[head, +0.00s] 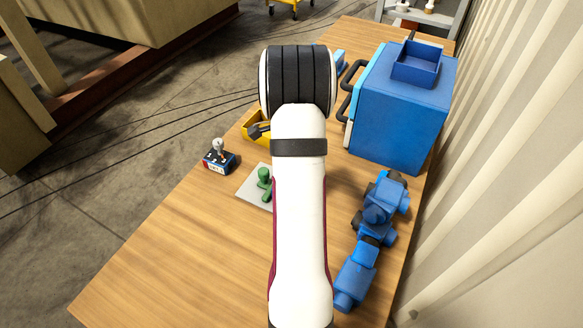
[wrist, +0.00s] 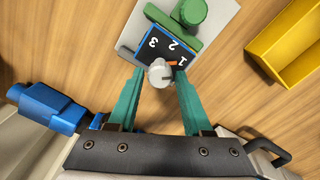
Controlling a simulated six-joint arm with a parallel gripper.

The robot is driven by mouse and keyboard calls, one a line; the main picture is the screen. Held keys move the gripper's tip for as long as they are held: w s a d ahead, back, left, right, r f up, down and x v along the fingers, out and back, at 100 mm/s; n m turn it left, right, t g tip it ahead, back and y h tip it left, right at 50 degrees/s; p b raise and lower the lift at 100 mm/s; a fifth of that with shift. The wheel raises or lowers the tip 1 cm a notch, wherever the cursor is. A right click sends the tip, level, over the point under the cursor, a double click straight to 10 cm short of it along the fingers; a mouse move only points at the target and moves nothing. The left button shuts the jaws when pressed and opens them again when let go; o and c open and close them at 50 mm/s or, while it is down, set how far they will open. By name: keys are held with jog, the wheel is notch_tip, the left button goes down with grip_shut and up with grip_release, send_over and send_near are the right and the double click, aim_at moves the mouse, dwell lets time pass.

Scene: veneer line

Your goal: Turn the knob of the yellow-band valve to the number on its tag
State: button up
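In the wrist view a pale round knob (wrist: 160,74) stands at the edge of a dark, blue-rimmed panel (wrist: 160,49) marked 3, 2 and 1. An orange mark lies beside the knob, near the 1. My gripper (wrist: 159,74) has teal fingers, one on each side of the knob, with a small gap seen at each side. Green valve-like parts (wrist: 187,16) stand just beyond the panel on a grey plate (wrist: 129,28). In the head view my arm hides the gripper and this knob. I cannot make out a yellow band or the tag's number.
A large blue machine (head: 400,120) and blue fittings (head: 372,228) line the right. The table's near left is clear.

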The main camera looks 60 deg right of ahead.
grip_shut()
jog(key=shift+n, duration=0.3)
jog(key=n, duration=0.4)
jog(key=shift+n, duration=0.3)
jog(key=n, duration=0.4)
jog(key=shift+n, duration=0.3)
jog(key=n, duration=0.9)
jog(key=shift+n, duration=0.6)
